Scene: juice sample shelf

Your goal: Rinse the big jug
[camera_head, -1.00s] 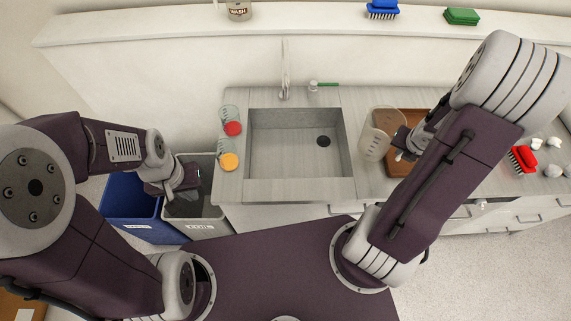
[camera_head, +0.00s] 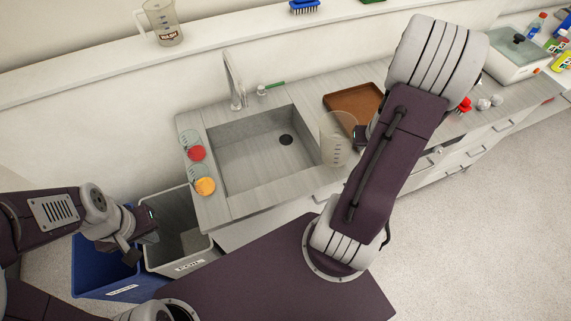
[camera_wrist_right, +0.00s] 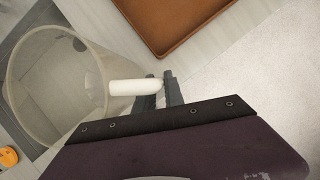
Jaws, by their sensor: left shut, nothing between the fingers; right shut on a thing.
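The big jug (camera_head: 335,140) is clear with graduation marks and stands roughly upright at the sink's right rim. I cannot tell if it touches the counter. My right gripper (camera_head: 361,137) is shut on its white handle. In the right wrist view the jug (camera_wrist_right: 55,95) opens towards the camera and looks empty, its handle between the fingers (camera_wrist_right: 168,92). The grey sink (camera_head: 235,172) has a dark drain, and a metal tap (camera_head: 232,80) stands behind it with no water visible. My left gripper (camera_head: 150,228) is shut and empty above the grey bin.
Two clear cups, one red (camera_head: 196,152) and one orange (camera_head: 205,186), stand left of the sink. A brown tray (camera_head: 355,98) lies to its right. A jug marked WASH (camera_head: 163,25) is on the back shelf. Blue (camera_head: 90,270) and grey (camera_head: 180,255) bins stand below left.

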